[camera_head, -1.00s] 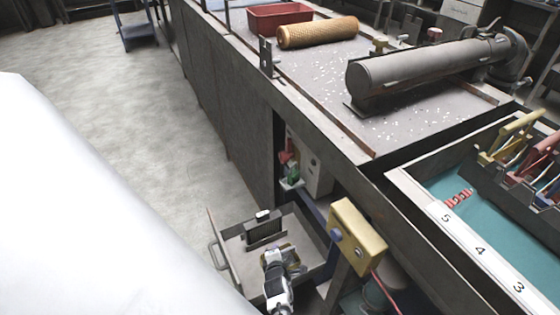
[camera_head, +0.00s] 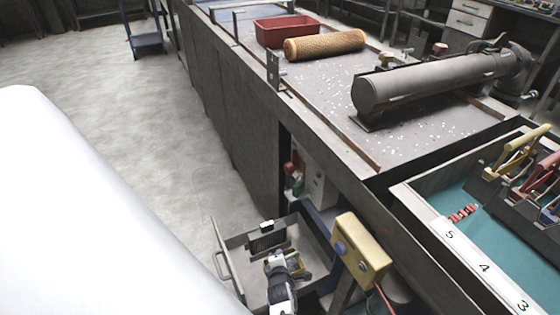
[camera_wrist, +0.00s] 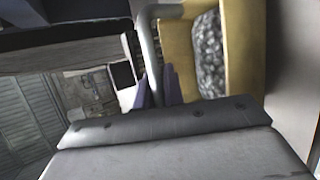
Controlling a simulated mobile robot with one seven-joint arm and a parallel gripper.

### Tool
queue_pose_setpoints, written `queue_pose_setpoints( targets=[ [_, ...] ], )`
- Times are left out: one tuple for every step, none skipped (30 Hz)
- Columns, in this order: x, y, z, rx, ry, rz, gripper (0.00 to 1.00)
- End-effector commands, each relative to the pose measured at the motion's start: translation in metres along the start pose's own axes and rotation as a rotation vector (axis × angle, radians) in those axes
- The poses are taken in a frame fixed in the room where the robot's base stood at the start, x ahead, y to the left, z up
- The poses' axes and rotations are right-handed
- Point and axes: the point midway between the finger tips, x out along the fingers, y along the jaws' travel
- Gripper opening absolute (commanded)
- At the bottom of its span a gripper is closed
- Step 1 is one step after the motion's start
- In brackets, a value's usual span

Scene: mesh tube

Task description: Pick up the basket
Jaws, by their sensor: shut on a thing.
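The basket shows in the wrist view as a yellow box (camera_wrist: 180,58) with grey, speckled contents and a grey bar handle (camera_wrist: 150,50) at its side. My gripper (camera_wrist: 156,88) has its two fingers on either side of this bar and is shut on it. In the head view my gripper (camera_head: 283,258) reaches down into an open drawer (camera_head: 238,272). A small yellow part of the basket (camera_head: 299,267) shows beside it there; my gripper and arm hide much of it. I cannot tell whether the basket touches the drawer floor.
A dark block (camera_head: 266,242) lies in the drawer close to my gripper. A yellow switch box (camera_head: 362,250) is just right of the drawer. The bench above holds a red bin (camera_head: 285,32), a mesh roll (camera_head: 325,44) and a grey cylinder (camera_head: 430,82). Floor at left is clear.

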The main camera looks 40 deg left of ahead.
Motion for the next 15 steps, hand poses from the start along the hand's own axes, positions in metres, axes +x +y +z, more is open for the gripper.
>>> queue_pose_setpoints(
  targets=[
    [-0.005,0.008,0.002,-0.001,-0.001,0.003,0.00],
    [-0.007,0.012,0.003,-0.001,-0.001,0.003,0.00],
    [-0.010,0.016,0.004,0.000,0.000,0.003,0.00],
    [-0.013,0.020,0.005,0.000,0.000,0.002,0.00],
    [-0.014,0.023,0.006,0.000,0.000,0.003,0.00],
    [-0.017,0.029,0.007,-0.001,-0.001,0.003,0.00],
    [-0.020,0.032,0.008,-0.001,-0.001,0.002,0.00],
    [-0.022,0.036,0.009,0.000,-0.001,0.004,0.00],
    [-0.025,0.041,0.010,0.000,0.000,0.003,0.00],
    [-0.028,0.045,0.011,0.000,0.000,0.003,0.00],
    [-0.029,0.049,0.012,-0.001,-0.001,0.004,0.00],
    [-0.033,0.053,0.014,0.000,-0.001,0.003,0.00],
    [-0.035,0.057,0.015,0.000,-0.001,0.004,0.00],
    [-0.037,0.061,0.016,0.000,-0.001,0.003,0.00],
    [-0.040,0.066,0.017,0.000,0.000,0.004,0.00]
  ],
)
